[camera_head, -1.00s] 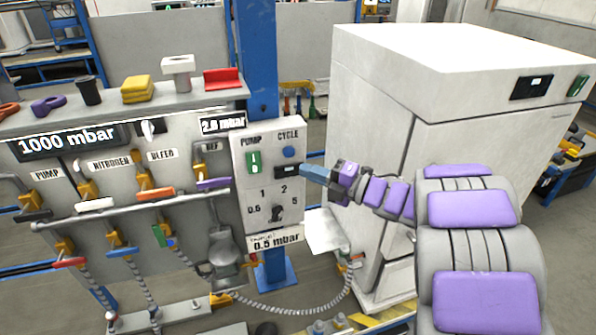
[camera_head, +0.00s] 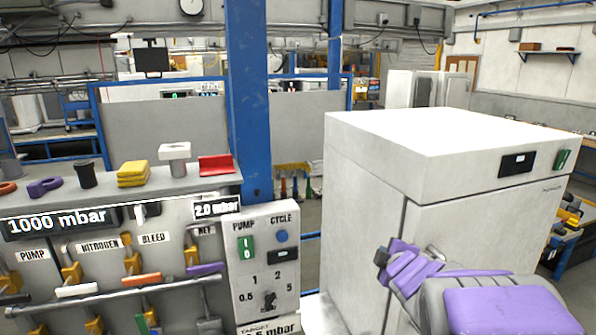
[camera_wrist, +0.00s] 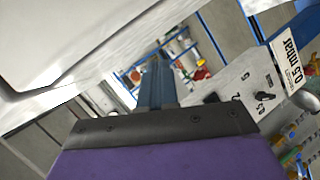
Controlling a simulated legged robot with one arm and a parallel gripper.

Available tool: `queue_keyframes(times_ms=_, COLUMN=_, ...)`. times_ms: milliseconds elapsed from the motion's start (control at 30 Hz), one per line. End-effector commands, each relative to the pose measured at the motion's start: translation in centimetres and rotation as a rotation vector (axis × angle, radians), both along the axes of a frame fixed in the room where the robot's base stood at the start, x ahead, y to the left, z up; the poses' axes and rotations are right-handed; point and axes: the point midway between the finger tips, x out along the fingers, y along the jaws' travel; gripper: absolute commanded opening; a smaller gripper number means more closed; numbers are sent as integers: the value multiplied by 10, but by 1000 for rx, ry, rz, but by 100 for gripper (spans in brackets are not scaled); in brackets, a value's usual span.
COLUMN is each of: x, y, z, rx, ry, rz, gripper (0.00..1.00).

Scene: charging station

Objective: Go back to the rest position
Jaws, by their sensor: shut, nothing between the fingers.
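My purple and grey arm (camera_head: 500,305) is folded at the lower right of the head view, in front of the white cabinet. In the wrist view, my gripper (camera_wrist: 157,66) shows as blue-grey fingers pressed together, shut and empty. Beyond them are the floor and shelving. The control box (camera_head: 262,262) with PUMP, CYCLE and a dial stands left of the arm, apart from it. It also shows at the right of the wrist view (camera_wrist: 262,75), tilted.
The white cabinet (camera_head: 440,150) stands close behind the arm. A valve panel (camera_head: 110,245) fills the left. A blue post (camera_head: 248,100) rises behind the control box. A black cup (camera_head: 86,174), yellow blocks (camera_head: 133,174) and a red piece (camera_head: 216,165) sit on the panel's top ledge.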

Motion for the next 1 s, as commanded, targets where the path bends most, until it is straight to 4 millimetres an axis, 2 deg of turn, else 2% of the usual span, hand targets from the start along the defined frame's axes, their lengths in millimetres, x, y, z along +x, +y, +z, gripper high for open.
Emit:
queue_keyframes(times_ms=100, x=-42, y=-22, z=-14, rx=103, ry=111, rz=-208, gripper=0)
queue_keyframes(times_ms=200, x=-85, y=-33, z=-33, rx=200, ry=223, rz=-379, gripper=0)
queue_keyframes(times_ms=367, x=-166, y=-35, z=-69, rx=363, ry=422, rz=-626, gripper=0)
queue_keyframes(times_ms=467, x=-222, y=-23, z=-90, rx=460, ry=564, rz=-765, gripper=0)
queue_keyframes(times_ms=600, x=-305, y=6, z=-114, rx=568, ry=781, rz=-933, gripper=0)
queue_keyframes(times_ms=733, x=-371, y=38, z=-125, rx=625, ry=966, rz=-1045, gripper=0)
queue_keyframes(times_ms=800, x=-396, y=51, z=-127, rx=637, ry=1041, rz=-1085, gripper=0)
queue_keyframes(times_ms=900, x=-420, y=63, z=-128, rx=647, ry=1113, rz=-1120, gripper=0)
queue_keyframes(times_ms=1000, x=-430, y=68, z=-127, rx=651, ry=1140, rz=-1134, gripper=0)
